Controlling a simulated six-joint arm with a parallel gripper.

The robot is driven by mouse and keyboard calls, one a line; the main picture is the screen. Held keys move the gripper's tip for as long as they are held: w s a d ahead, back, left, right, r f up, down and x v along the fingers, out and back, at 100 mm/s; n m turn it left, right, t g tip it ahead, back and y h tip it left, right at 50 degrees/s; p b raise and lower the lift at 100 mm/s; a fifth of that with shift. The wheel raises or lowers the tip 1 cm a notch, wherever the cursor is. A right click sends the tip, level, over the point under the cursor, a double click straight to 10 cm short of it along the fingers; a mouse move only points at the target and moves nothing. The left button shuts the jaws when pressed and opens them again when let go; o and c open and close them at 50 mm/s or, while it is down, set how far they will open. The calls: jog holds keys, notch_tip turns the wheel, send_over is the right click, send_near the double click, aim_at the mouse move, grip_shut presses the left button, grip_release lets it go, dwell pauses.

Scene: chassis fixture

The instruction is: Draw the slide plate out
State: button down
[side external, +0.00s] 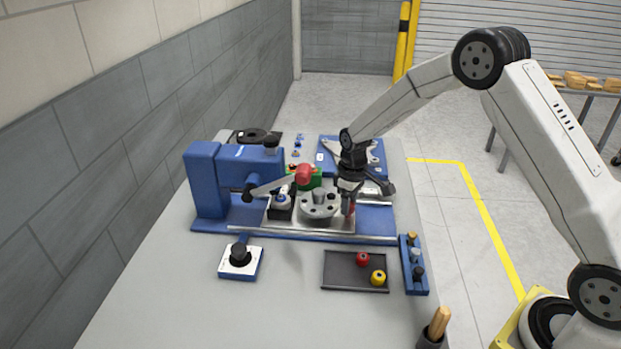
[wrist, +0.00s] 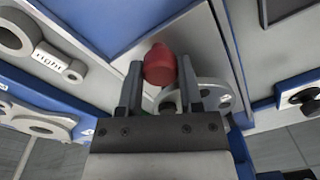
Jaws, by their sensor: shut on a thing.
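The slide plate (side external: 337,225) is a flat silver plate on the blue chassis base, carrying a round grey flanged part (side external: 318,208). A red knob (side external: 351,209) stands at the plate's right end. My gripper (side external: 348,205) points down over that end, with its fingers at the knob. In the wrist view the red knob (wrist: 160,66) sits between the two dark fingers of my gripper (wrist: 160,75), which are shut on it. The plate (wrist: 205,40) shows as a pale surface around it. The side view hides part of the knob behind the fingers.
A blue press-like frame (side external: 208,180) with a red-ended lever (side external: 280,184) stands at the left. A blue board with grey brackets (side external: 325,152) lies behind my gripper. In front are a dark tray (side external: 340,272) with red and yellow knobs and a blue rack (side external: 413,279).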

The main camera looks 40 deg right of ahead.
jog(key=s+d, duration=0.5)
jog(key=shift+s+d, duration=0.35)
jog(key=shift+d, duration=0.05)
jog(key=shift+c, duration=1.2)
grip_release()
jog(key=shift+r, duration=0.1)
notch_tip(320, 180, up, 8)
jog(key=shift+f, duration=0.2)
